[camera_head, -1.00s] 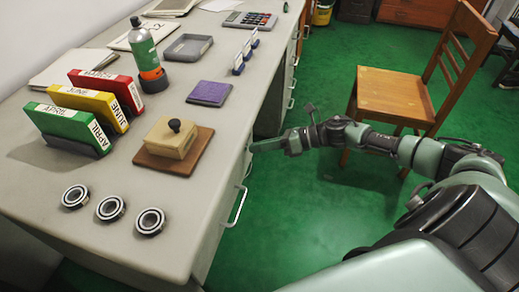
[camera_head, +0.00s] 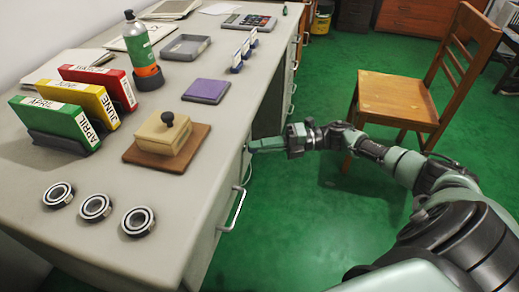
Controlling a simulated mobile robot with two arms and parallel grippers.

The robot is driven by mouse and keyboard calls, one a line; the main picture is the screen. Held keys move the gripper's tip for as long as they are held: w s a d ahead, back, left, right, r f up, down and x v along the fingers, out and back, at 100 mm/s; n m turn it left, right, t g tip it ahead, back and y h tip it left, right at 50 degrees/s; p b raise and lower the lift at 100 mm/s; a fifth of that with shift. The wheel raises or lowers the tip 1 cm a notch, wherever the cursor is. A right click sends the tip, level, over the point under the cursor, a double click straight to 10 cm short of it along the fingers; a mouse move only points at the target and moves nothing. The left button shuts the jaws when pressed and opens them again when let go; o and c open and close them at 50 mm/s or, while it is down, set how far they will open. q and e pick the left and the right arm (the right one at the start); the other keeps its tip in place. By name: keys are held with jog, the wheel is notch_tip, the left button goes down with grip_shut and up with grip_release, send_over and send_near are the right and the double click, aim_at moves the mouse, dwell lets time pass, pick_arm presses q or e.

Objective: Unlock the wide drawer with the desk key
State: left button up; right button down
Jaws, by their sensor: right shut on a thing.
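My right gripper (camera_head: 252,147) is at the front face of the grey desk (camera_head: 215,175), just under the tabletop edge. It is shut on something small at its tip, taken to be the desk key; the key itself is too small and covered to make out. The tip touches or nearly touches the desk front; I cannot tell how deep the key sits. A drawer front with a bar handle (camera_head: 233,208) is below and left of the gripper, and looks closed. The lock is hidden by the gripper. My left gripper is not in view.
On the desk are several bearing rings (camera_head: 138,221), a wooden block with a knob (camera_head: 160,142), coloured binders (camera_head: 62,122), a bottle (camera_head: 138,42) and a purple pad (camera_head: 206,90). A wooden chair (camera_head: 395,98) stands behind my right arm. Green floor is free beside the desk.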

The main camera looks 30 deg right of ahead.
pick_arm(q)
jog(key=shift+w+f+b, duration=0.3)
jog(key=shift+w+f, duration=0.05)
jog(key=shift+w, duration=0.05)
pick_arm(e)
jog(key=shift+f+m+y, duration=0.1)
jog(key=shift+m+y, duration=0.3)
jog(key=shift+m, duration=0.6)
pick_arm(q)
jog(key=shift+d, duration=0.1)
pick_arm(e)
jog(key=c, duration=1.6)
grip_release()
jog(key=shift+w+a, duration=0.1)
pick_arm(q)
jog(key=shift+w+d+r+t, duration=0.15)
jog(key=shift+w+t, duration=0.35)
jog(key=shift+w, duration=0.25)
pick_arm(e)
jog(key=v, duration=0.8)
jog(key=shift+a, duration=0.1)
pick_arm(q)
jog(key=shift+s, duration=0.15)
pick_arm(e)
jog(key=shift+f, duration=0.1)
